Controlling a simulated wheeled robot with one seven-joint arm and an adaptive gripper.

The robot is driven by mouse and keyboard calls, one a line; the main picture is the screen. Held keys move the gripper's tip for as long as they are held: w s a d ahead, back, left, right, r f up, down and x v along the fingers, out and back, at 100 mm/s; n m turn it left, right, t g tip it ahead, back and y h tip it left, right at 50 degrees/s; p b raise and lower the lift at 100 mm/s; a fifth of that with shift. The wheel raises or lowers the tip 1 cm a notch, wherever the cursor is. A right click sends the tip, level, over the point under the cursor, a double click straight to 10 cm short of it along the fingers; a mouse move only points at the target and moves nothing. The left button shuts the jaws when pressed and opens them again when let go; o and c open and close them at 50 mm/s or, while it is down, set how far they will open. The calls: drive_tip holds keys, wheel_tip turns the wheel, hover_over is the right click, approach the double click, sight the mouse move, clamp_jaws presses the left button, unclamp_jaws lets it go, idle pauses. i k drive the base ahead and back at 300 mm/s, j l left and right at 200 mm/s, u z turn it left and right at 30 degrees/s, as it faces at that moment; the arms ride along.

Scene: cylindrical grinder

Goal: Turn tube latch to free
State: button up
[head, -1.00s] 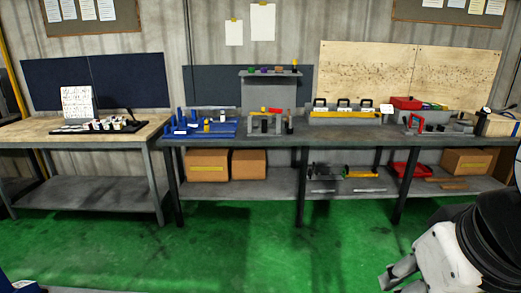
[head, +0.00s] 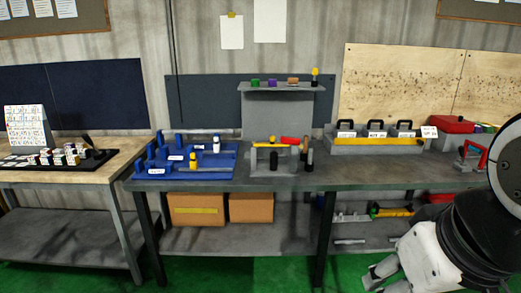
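No part can be made out for certain as the tube latch. A small grey fixture (head: 270,160) stands on the middle bench, with a black cylinder (head: 273,159) in its opening. A red handle-like piece (head: 290,141) and a small yellow-topped part (head: 276,131) show at its top. A dark upright piece with a tan top (head: 308,156) stands at its right side. My gripper (head: 372,278) is low at the right edge region, in front of the bench and well away from the fixture. Its fingers are partly cut off by the frame, and no held object shows.
A blue tray (head: 215,171) with blue holders lies left of the fixture. A grey shelf stand (head: 275,105) rises behind it. A rack with black handles (head: 375,143) and a red box (head: 452,126) stand right. Cardboard boxes (head: 196,210) sit below. Green floor (head: 245,275) is clear in front.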

sight(284, 139)
drive_tip(key=i, duration=0.4)
drive_tip(key=i+j+z, duration=0.1)
drive_tip(key=i, duration=2.1)
